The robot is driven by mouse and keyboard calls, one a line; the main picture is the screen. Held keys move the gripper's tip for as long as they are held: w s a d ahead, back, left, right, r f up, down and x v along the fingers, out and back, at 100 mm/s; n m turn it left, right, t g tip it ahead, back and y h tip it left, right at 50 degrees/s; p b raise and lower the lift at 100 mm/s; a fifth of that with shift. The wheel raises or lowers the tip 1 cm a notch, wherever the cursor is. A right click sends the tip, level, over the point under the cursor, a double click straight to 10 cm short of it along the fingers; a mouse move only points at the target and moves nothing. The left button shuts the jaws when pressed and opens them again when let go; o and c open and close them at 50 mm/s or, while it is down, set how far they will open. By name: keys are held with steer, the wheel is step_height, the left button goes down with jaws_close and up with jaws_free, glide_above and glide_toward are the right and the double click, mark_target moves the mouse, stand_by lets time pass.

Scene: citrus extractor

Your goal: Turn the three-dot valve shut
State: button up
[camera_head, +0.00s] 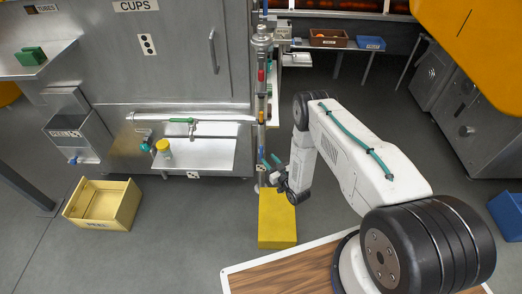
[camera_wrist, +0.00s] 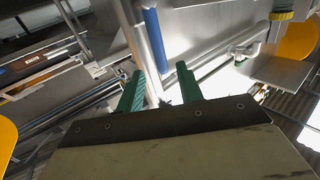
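A vertical metal pipe (camera_head: 262,100) stands at the right edge of the steel cabinet, with small red (camera_head: 261,75) and yellow (camera_head: 261,117) parts on it. A blue handle (camera_wrist: 153,40) shows in the wrist view, upright just beyond my fingers. I cannot tell which part is the three-dot valve; the dots by the pipe are too small to count. My gripper (camera_head: 270,161) is low beside the pipe. In the wrist view my gripper (camera_wrist: 160,68) has its two green fingers apart, with nothing held between them. The blue handle stands ahead of the fingertips, seemingly apart from them.
A yellow block (camera_head: 277,218) stands on the floor below my gripper. A yellow crate (camera_head: 103,204) lies to the left. A steel shelf (camera_head: 205,155) with a yellow-lidded jar (camera_head: 163,148) juts from the cabinet. Grey floor is clear between crate and block.

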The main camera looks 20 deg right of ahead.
mark_target(262, 151)
steer(key=shift+w+a+r, duration=0.1)
steer(key=shift+w+r, duration=0.15)
steer(key=shift+w, duration=0.1)
steer(key=x, duration=0.7)
steer(key=shift+c, duration=0.4)
jaws_close()
